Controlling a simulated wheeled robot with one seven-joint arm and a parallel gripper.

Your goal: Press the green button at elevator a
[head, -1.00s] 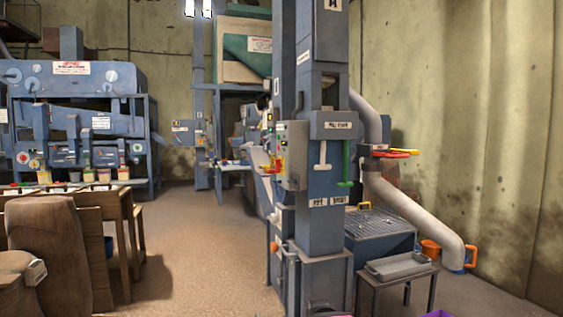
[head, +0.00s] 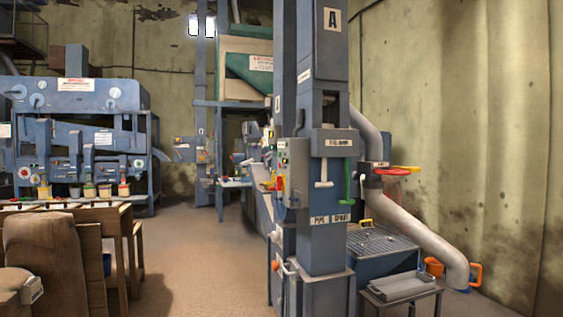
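Elevator A is the tall blue-grey column (head: 324,105) right of the middle in the head view, with a black "A" sign (head: 331,18) near its top. A grey control box (head: 298,170) is fixed to its left side. The box's button face is turned left and seen nearly edge-on. Small coloured spots show there, a greenish one (head: 281,146) near the top and red and yellow below. I cannot clearly tell which spot is the green button. My gripper is not in view.
A white handle and a green handle (head: 347,180) hang on the column's front. A pipe (head: 415,228) slopes down to the right, above a low metal table (head: 401,290). Wooden bins and sacks (head: 45,255) stand at the left. The floor (head: 205,250) between is clear.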

